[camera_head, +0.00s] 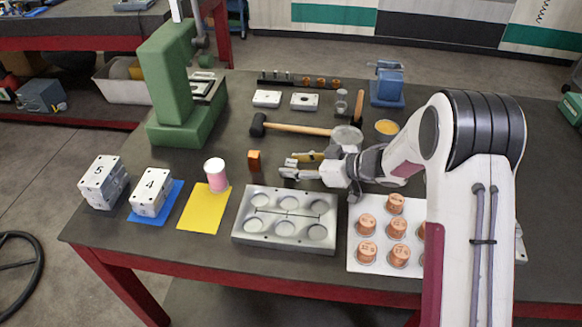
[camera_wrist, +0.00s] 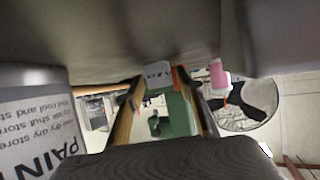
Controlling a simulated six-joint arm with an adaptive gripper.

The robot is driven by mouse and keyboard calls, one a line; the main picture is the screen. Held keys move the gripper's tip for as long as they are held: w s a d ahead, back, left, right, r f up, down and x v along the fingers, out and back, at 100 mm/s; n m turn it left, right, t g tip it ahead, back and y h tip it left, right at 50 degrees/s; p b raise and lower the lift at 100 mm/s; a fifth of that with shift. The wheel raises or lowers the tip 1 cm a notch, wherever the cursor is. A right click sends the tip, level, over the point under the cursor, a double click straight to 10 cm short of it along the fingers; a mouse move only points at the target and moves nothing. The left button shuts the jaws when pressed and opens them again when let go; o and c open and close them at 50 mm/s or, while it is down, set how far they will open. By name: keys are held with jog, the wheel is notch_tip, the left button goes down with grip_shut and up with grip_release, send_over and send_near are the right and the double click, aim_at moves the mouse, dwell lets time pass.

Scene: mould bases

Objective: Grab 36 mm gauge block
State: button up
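A small upright block (camera_head: 254,161), orange-brown in the head view, stands alone on the dark table; I take it to be the gauge block. My gripper (camera_head: 287,167) is just right of it, low over the table, with its fingers pointing left at it, apart and empty. In the wrist view, a grey block face with small dark marks and an orange edge (camera_wrist: 158,73) shows beyond the fingertips of my gripper (camera_wrist: 162,82); this seems to be the same block. The marks are too small to read.
A pink-and-white cup (camera_head: 216,174) and yellow sheet (camera_head: 203,210) lie left. A hammer (camera_head: 290,129) is behind. The grey mould base (camera_head: 285,235) lies in front. White blocks (camera_head: 151,193), a green press (camera_head: 170,85) and a tray of copper pieces (camera_head: 362,261) stand around.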

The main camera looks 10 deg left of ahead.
aim_at(296, 165)
grip_shut()
jog(key=shift+r, duration=0.15)
jog(key=shift+r, duration=4.9)
